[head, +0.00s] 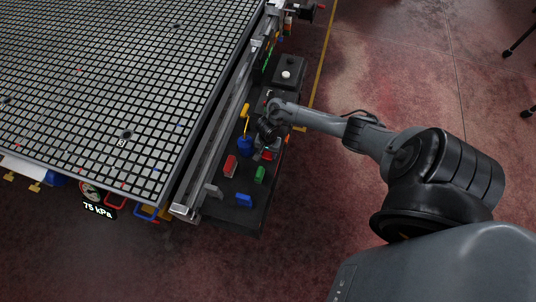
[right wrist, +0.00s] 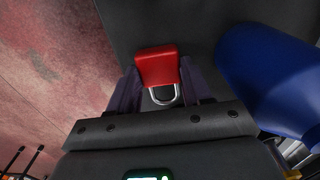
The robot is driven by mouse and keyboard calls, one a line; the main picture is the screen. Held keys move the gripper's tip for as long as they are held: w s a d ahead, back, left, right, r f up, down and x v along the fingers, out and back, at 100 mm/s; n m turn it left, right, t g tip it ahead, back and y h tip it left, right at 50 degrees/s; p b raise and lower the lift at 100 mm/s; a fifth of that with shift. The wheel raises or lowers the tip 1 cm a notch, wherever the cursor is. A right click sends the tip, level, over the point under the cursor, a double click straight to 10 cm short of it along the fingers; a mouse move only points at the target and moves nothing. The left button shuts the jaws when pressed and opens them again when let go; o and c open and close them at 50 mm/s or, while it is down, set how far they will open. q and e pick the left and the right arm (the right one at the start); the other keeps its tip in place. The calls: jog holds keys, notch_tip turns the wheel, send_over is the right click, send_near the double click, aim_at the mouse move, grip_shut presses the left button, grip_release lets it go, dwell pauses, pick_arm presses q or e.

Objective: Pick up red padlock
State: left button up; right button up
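The red padlock (right wrist: 157,66) with a silver shackle shows in the right wrist view. It lies between the two dark fingers of my right gripper (right wrist: 160,85), which meet its left and right sides. In the head view the right gripper (head: 268,140) is over the dark tray beside the grid table, and a red patch of the padlock (head: 268,155) shows just below it. I cannot tell whether the padlock is clear of the tray. My left gripper is not in view.
A blue round container (head: 245,145) stands close beside the right gripper. A red block-like item (head: 230,165), a green item (head: 260,174) and a blue item (head: 243,200) lie nearby on the dark tray (head: 232,213). The grid table (head: 130,90) borders it on the left.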

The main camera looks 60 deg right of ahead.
jog(key=c, duration=0.5)
jog(key=shift+r, duration=0.15)
